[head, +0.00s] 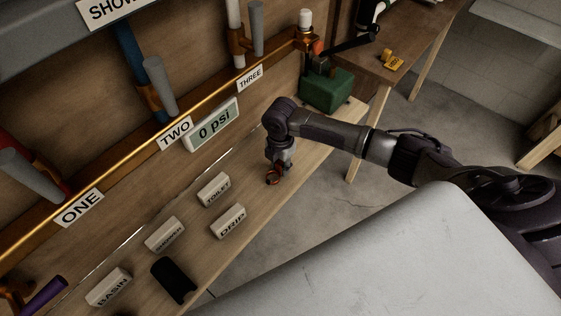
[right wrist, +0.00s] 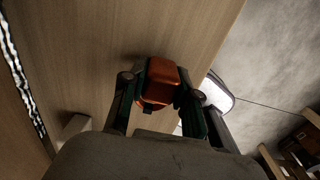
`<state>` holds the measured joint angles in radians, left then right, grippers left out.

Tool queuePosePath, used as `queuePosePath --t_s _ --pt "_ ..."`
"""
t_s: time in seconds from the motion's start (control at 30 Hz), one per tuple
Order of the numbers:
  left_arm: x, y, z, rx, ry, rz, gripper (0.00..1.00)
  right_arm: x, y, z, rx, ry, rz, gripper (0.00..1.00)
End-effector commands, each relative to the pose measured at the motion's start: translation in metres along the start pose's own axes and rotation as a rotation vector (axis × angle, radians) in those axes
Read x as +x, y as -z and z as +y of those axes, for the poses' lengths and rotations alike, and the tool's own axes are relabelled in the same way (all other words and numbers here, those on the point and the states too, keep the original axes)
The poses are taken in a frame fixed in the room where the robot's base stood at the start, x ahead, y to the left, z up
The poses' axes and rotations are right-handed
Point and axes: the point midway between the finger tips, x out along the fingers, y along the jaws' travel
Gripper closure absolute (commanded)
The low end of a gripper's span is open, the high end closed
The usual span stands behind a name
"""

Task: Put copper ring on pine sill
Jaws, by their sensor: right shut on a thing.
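My right gripper (head: 272,179) points down above the right part of the pine sill (head: 240,190), the pale wooden ledge under the pipe panel. In the right wrist view its fingers (right wrist: 160,105) are shut on a copper-red, rounded piece (right wrist: 163,82), which I take to be the copper ring. Its hole cannot be made out from this angle. The ring is small and partly hidden in the head view. The bare wood of the sill shows beyond it in the wrist view; I cannot tell whether the two touch. My left gripper is not in view.
Labelled blocks TOILET (head: 214,189), DRIP (head: 228,222), SHOWER (head: 164,235) and BASIN (head: 108,288) sit on the sill, with a black item (head: 174,280). A green box (head: 327,90) stands at its far end. Bare wood lies between the blocks and the box.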

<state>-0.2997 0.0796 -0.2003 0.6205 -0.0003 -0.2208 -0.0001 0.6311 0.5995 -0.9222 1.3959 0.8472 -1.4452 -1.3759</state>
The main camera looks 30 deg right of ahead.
Motion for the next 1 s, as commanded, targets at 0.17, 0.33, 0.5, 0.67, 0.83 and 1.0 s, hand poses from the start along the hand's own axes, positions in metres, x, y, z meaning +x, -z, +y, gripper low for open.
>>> queuePosePath --t_s 0.17,0.33,0.5,0.67,0.83,1.0 --pt "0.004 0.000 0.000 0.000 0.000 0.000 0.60 0.009 0.000 0.000 0.000 0.000 0.000 0.99" --pt "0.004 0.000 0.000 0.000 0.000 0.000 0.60 0.009 0.000 0.000 -0.001 0.000 0.000 0.99" --pt "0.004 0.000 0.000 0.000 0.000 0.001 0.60 0.009 0.000 0.000 -0.001 0.000 0.001 0.99" --pt "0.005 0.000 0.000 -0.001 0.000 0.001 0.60 0.010 0.000 0.000 -0.001 0.000 0.001 0.99" --pt "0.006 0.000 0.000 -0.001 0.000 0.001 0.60 0.012 0.000 0.000 -0.001 0.000 0.001 0.99" --pt "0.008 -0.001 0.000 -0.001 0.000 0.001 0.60 0.015 0.001 0.000 -0.001 0.000 0.001 0.99"
